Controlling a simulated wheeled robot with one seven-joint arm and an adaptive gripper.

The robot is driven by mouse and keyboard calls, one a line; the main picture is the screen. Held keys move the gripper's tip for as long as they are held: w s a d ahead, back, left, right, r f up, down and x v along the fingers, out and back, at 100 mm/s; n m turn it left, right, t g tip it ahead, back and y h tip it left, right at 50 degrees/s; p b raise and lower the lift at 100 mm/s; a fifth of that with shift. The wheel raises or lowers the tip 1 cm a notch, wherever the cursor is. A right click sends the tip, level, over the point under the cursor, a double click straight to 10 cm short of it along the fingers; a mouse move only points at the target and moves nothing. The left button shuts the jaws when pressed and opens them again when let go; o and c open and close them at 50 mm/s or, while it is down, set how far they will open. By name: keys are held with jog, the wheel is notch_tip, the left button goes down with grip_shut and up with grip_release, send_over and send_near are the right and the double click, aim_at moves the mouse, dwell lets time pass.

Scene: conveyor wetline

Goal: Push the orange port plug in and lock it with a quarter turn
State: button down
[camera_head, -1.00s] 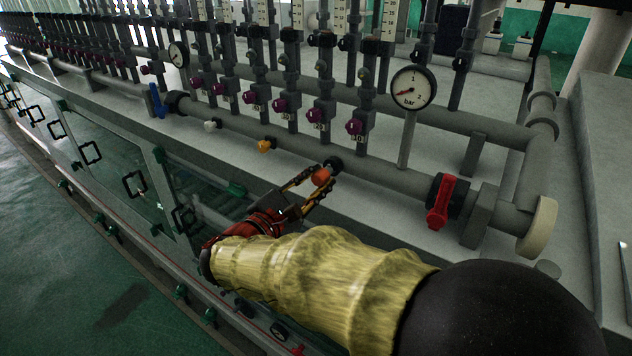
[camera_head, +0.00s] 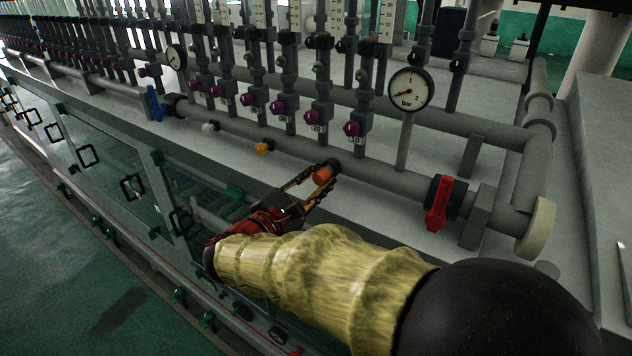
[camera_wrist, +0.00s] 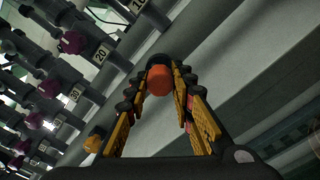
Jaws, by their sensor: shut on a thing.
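The orange port plug (camera_head: 323,176) is at the dark port (camera_head: 332,165) on the grey pipe, between the fingertips of my gripper (camera_head: 322,180). In the wrist view the orange plug (camera_wrist: 159,80) sits at the far end of the two yellow-padded fingers, in line with the dark port behind it. My gripper (camera_wrist: 160,84) is shut on the plug. How deep the plug sits in the port is hidden, and its turn angle cannot be told.
A pressure gauge (camera_head: 411,89) and several purple-knobbed valves stand behind. Glass panels lie below left.

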jog(key=shift+w+d, duration=0.25)
jog(key=shift+w, duration=0.05)
jog(key=c, duration=1.5)
grip_release()
jog(key=shift+o, duration=0.2)
jog(key=v, duration=1.2)
